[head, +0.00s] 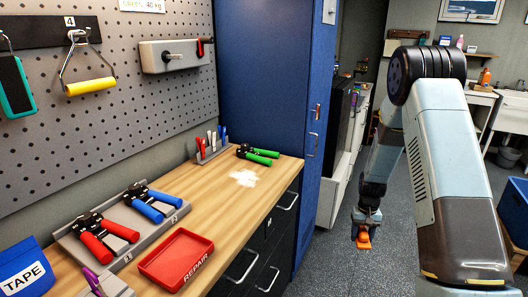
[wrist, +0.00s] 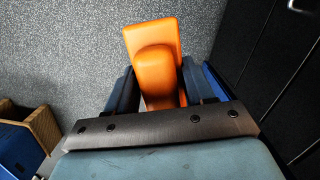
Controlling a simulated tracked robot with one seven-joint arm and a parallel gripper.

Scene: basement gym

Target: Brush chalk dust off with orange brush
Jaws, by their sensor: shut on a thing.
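My gripper (head: 364,229) is shut on the orange brush (head: 363,241) and holds it above the floor, to the right of the bench and apart from it. In the wrist view the orange brush (wrist: 154,65) sits between the two dark fingers; its bristles are not visible. The white chalk dust (head: 243,178) is a small patch on the wooden bench top (head: 215,205), near its right front edge.
Green-handled grippers (head: 258,154) lie just behind the dust. A red REPAIR tray (head: 176,259) and a stand with red and blue hand grippers (head: 150,203) are to the left. A tall blue cabinet (head: 265,75) stands at the bench's far end. Grey floor is open below my gripper.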

